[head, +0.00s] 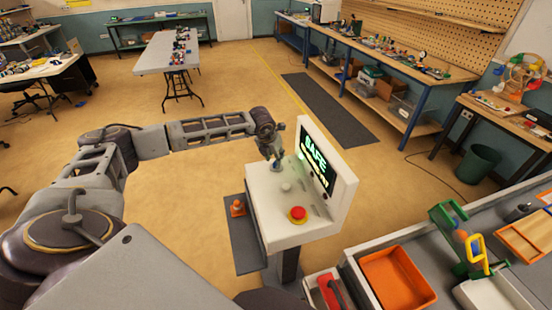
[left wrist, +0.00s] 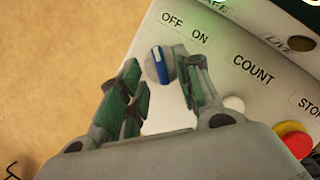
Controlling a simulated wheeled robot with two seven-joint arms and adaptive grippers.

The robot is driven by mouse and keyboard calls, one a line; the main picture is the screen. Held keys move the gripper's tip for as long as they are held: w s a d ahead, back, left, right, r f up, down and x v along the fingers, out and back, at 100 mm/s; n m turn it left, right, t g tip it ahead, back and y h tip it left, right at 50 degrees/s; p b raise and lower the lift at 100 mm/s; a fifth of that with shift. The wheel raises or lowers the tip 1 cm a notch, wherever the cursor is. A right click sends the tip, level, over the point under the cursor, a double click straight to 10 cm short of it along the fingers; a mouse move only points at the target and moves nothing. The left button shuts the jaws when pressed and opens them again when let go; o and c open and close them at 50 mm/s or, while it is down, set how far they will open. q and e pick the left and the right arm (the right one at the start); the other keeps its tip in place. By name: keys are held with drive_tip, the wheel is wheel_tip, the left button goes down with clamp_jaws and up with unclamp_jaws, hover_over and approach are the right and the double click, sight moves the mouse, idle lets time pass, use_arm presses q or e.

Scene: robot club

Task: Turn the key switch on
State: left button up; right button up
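The key switch (left wrist: 160,66) is a round grey knob with a blue bar across it. In the left wrist view it sits on the white panel below the labels OFF and ON. The upper end of its bar points up and slightly left, nearer OFF than ON. My left gripper (left wrist: 163,88) is open, with green-padded fingers on either side of the knob. The right finger is close to it; contact cannot be told. In the head view my left gripper (head: 277,160) is at the far left corner of the console (head: 262,215) and hides the switch. My right gripper is not in view.
The console's screen (head: 317,168) shows green text reading SAFE. A white button (head: 286,187) and a red stop button (head: 297,214) sit on its panel. A bench with an orange tray (head: 397,280) is at the right.

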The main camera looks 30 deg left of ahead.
use_arm(q)
drive_tip(key=shift+p+x, duration=0.3)
drive_tip(key=shift+x, duration=1.3)
clamp_jaws()
